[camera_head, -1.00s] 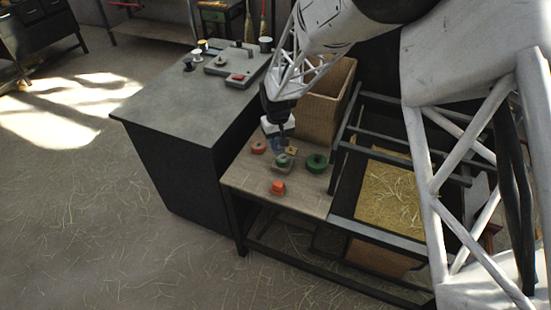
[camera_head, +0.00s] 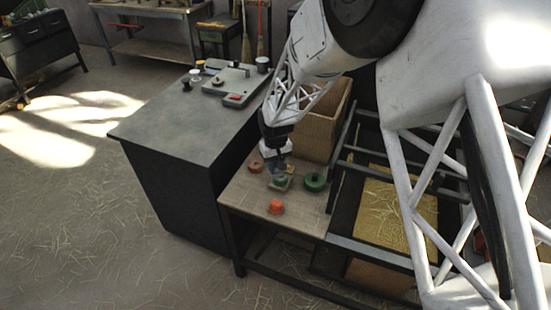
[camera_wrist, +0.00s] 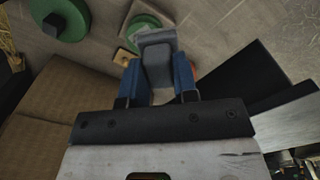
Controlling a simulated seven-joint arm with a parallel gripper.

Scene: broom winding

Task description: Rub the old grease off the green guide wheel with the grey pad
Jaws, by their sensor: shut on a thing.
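My gripper (camera_head: 278,168) points down over the small table, with its blue fingers shut on the grey pad. In the wrist view the pad (camera_wrist: 157,62) sits between the fingers (camera_wrist: 158,78). A smaller green wheel (camera_head: 280,182) lies just below the gripper; in the wrist view its green edge (camera_wrist: 143,20) shows behind the pad's far end, partly hidden. I cannot tell whether pad and wheel touch. A larger green wheel (camera_head: 315,182) with a dark centre lies to the right; it also shows in the wrist view (camera_wrist: 66,18). Grease is too small to make out.
A red-orange wheel (camera_head: 256,166) and an orange piece (camera_head: 276,206) lie on the wooden tabletop (camera_head: 240,190). A tan box (camera_head: 326,125) stands behind, and a dark frame around straw (camera_head: 395,205) is to the right. A grey-topped cabinet (camera_head: 180,120) stands left.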

